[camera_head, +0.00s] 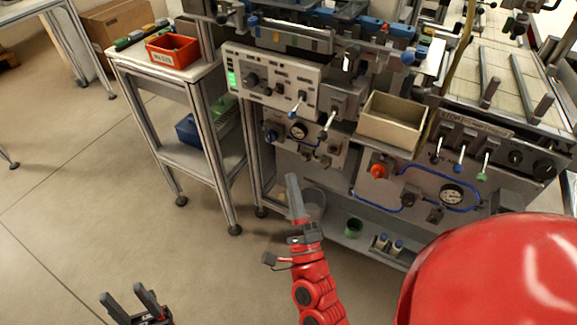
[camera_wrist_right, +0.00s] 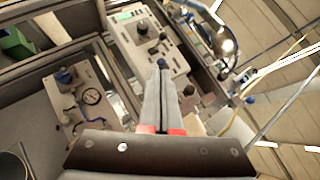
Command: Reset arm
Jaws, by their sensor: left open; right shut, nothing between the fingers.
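My right arm is red and reaches up from the bottom of the head view. Its gripper (camera_head: 294,200) is shut and empty, held in front of the lower part of the machine. In the right wrist view the closed fingers (camera_wrist_right: 163,100) point toward the machine's control panel, with nothing between them. My left gripper (camera_head: 132,301) is at the bottom left of the head view, over the floor. Its two dark fingers stand apart and it is empty. Most of the left arm is out of view.
A machine with a white control panel (camera_head: 270,82), levers and gauges fills the centre and right. A beige bin (camera_head: 392,122) sits on its front. A cart (camera_head: 168,75) with an orange bin (camera_head: 172,50) stands left.

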